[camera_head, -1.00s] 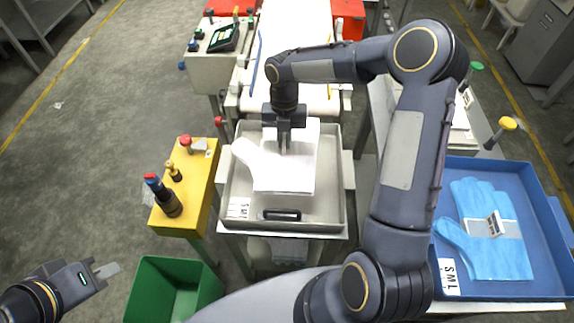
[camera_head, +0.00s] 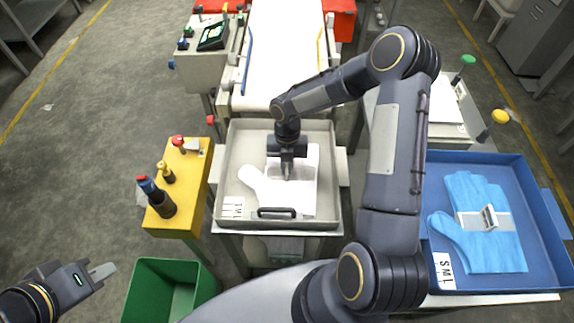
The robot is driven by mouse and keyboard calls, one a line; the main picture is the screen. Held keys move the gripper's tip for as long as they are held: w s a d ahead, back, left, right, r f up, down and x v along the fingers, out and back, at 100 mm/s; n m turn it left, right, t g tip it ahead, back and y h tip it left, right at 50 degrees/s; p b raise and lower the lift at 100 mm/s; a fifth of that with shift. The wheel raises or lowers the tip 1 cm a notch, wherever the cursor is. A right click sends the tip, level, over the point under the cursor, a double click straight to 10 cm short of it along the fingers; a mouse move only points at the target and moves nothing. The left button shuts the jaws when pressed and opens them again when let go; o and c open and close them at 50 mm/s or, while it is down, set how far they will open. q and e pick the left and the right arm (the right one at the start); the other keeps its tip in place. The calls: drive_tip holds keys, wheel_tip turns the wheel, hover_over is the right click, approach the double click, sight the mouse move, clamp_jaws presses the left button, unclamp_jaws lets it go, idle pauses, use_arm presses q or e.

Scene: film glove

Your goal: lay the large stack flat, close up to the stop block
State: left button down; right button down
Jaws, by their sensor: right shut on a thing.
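A white glove-shaped stack (camera_head: 304,187) is in the grey tray (camera_head: 232,150), its thumb pointing left. My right gripper (camera_head: 287,177) reaches down from above and is shut on the stack near its middle. The stack's front edge is at the dark block (camera_head: 277,213) near the tray's front wall, which looks like the stop block. I cannot tell whether they touch, or whether the whole stack lies on the tray floor. My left gripper (camera_head: 103,271) is at the lower left, away from the tray; its finger opening is unclear.
A size card (camera_head: 232,208) lies in the tray's front left corner. A blue tray (camera_head: 545,240) with blue gloves is on the right. A conveyor (camera_head: 285,50) lies behind.

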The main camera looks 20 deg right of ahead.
drive_tip(key=shift+f, duration=0.25)
drive_tip(key=c, duration=1.5)
unclamp_jaws()
drive_tip(key=shift+r, duration=0.1)
drive_tip(key=shift+c, duration=0.2)
